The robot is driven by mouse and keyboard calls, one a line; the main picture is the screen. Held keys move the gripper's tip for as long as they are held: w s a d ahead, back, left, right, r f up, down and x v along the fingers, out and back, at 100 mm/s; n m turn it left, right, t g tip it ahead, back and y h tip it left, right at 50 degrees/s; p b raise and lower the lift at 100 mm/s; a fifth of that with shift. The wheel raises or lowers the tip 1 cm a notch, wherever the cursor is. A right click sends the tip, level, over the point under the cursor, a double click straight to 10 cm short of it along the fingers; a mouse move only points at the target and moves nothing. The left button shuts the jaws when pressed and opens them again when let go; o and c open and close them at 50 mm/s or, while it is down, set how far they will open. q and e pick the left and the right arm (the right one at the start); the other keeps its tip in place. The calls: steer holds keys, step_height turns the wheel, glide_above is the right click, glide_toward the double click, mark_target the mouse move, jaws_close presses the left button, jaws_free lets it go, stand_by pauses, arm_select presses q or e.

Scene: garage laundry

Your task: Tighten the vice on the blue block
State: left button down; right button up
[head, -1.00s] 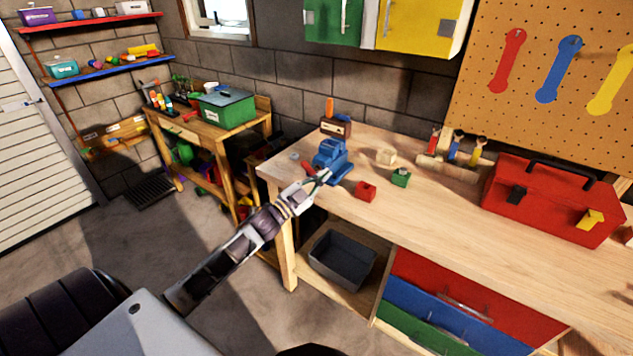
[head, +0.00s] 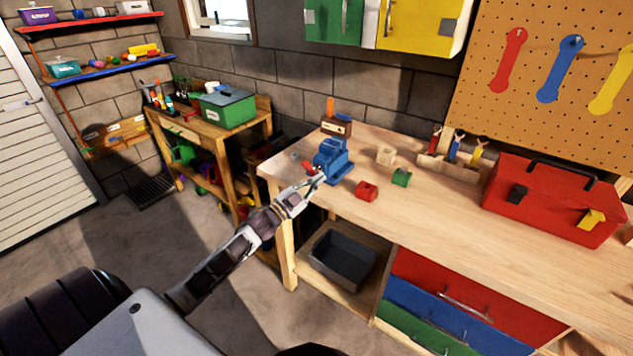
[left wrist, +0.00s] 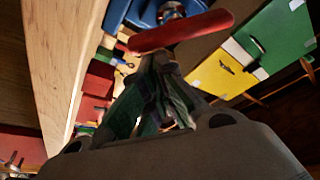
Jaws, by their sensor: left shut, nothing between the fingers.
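The blue vice (head: 333,160) stands at the left front corner of the workbench. Its red handle bar (head: 309,168) is at its front left; in the left wrist view the handle (left wrist: 182,32) crosses just beyond my fingertips, with part of the vice (left wrist: 145,14) behind. I cannot tell a blue block apart from the vice's blue body. My left gripper (head: 319,177) is shut and empty, close in front of the vice beside the handle; in the left wrist view the fingers (left wrist: 160,64) come together just below the bar. I cannot tell whether they touch it. My right gripper is out of view.
A red block (head: 366,190), a green block (head: 401,177) and a pale wooden block (head: 385,156) lie right of the vice. A red toolbox (head: 550,200) stands farther right. A grey bin (head: 343,259) sits under the bench (head: 450,222). The bench's middle front is clear.

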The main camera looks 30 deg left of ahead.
arm_select(q)
steer(key=shift+f+m+g+h+p, duration=0.3)
steer(key=shift+m+p, duration=0.05)
steer(key=shift+m, duration=0.75)
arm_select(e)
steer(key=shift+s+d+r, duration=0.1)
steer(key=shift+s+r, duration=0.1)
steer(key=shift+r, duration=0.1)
arm_select(q)
steer(key=m, duration=0.2)
steer(key=f+m+g+p, duration=0.1)
steer(key=m, duration=0.1)
steer(key=m+g+p, duration=0.1)
steer(key=m, duration=0.1)
steer(key=shift+a+f+h, duration=0.3)
steer(key=shift+f, duration=0.1)
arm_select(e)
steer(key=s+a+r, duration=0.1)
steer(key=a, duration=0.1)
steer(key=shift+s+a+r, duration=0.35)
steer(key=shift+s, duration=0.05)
arm_select(q)
steer(key=shift+a+f, duration=0.1)
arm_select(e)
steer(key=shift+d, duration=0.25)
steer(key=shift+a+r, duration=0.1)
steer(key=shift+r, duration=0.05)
